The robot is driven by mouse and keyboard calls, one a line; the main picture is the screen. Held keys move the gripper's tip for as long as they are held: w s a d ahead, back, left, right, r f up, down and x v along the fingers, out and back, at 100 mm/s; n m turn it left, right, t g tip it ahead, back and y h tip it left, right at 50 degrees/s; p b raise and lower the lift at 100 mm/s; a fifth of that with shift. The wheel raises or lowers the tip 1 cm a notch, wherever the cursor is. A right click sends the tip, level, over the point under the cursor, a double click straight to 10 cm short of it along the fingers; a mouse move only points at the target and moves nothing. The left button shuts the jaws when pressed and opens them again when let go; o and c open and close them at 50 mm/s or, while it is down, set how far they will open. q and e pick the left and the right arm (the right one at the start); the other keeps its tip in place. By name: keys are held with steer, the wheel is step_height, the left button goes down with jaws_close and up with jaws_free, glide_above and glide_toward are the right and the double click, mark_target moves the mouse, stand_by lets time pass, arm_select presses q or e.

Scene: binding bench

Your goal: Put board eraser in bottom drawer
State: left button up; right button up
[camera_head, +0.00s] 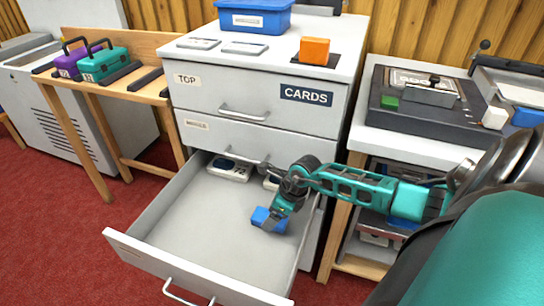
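A blue block (262,215), which looks like the board eraser, is inside the pulled-out bottom drawer (195,230), toward its right side. My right gripper (271,222) reaches down into the drawer from the right, with a dark finger in front of the block. The far finger is hidden, so I cannot tell whether it grips the block. I also cannot tell whether the block rests on the drawer floor or hangs just above it. My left gripper is not in view.
A device (232,167) and another partly hidden item lie at the back of the drawer. The cabinet's top drawer (255,98) and middle drawer (250,137) are shut. A blue bin (254,20) and an orange block (314,51) stand on top. The drawer's left and front floor is clear.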

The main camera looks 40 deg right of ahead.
steer(key=p+v, duration=0.3)
steer(key=v, duration=0.6)
step_height(320, 180, up, 9)
steer(key=m+t+y, duration=0.6)
steer(key=m+t, duration=0.5)
steer(key=m, duration=1)
glide_above(228, 284)
steer(key=w+d, duration=0.3)
steer(key=w, duration=0.4)
steer(key=s+a+f+m+g+h, duration=0.1)
steer(key=s+f+m, duration=0.1)
steer(key=m, duration=0.4)
steer(key=s+a+f+m+g+h, duration=0.1)
steer(key=s+f+m+h, duration=0.1)
steer(key=m, duration=0.3)
steer(key=s+a+f+m+g+h, duration=0.1)
steer(key=s+f+m+g+h, duration=0.1)
steer(key=m, duration=0.4)
steer(key=shift+s+f+m, duration=0.15)
steer(key=shift+s+f, duration=0.15)
steer(key=shift+f, duration=0.25)
steer(key=shift+s+f+m, duration=0.15)
steer(key=shift+s+f, duration=0.1)
steer(key=shift+f, duration=0.3)
